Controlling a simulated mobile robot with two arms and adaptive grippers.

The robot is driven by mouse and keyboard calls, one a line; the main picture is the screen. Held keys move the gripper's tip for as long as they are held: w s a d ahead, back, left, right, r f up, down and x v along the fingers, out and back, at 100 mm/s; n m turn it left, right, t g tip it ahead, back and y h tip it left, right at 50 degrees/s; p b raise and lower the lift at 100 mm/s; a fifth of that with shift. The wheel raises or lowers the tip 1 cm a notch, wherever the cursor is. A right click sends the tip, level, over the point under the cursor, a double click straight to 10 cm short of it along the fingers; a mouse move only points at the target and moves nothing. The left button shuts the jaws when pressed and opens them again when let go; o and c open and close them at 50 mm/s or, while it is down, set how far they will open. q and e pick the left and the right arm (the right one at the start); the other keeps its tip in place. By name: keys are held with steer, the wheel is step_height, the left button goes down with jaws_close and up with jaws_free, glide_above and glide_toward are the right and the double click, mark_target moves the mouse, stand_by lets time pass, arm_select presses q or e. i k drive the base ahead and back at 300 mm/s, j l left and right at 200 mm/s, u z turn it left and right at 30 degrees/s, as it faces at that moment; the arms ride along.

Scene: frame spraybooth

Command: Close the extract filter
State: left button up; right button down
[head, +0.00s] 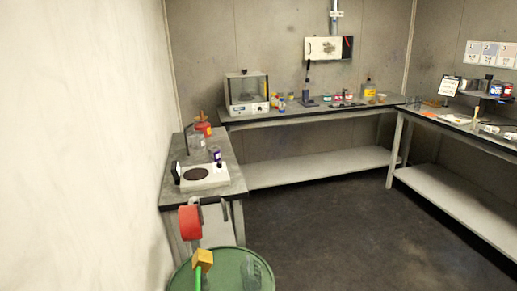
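I cannot say for certain which thing is the extract filter. A pale, flat wall box (325,48) with a dark smudge on its front hangs on the back wall under a vertical grey pipe (334,16). It has a small dark mark at its left edge and a black and red strip at its right end. Whether its front is open or shut is too small to tell. Neither of my grippers is in view.
A back bench (300,113) carries a clear-topped cabinet (247,92) and several small containers. A left bench (178,200) holds a white hotplate (204,178). A green drum (250,272) stands in front. A right bench (480,142) lines that wall. The middle floor (330,230) is clear.

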mark_target(319, 47)
steer(key=i+l, duration=0.2)
steer(key=l, duration=0.2)
steer(key=i+l, duration=0.15)
steer(key=l, duration=0.25)
steer(key=i+l, duration=0.2)
steer(key=l, duration=0.2)
steer(key=i+l, duration=0.15)
steer(key=l, duration=0.25)
steer(key=i+l, duration=0.2)
steer(key=l, duration=0.2)
steer(key=i+l+z, duration=0.1)
steer(key=l, duration=0.3)
steer(key=i+l, duration=0.25)
steer(key=l, duration=0.15)
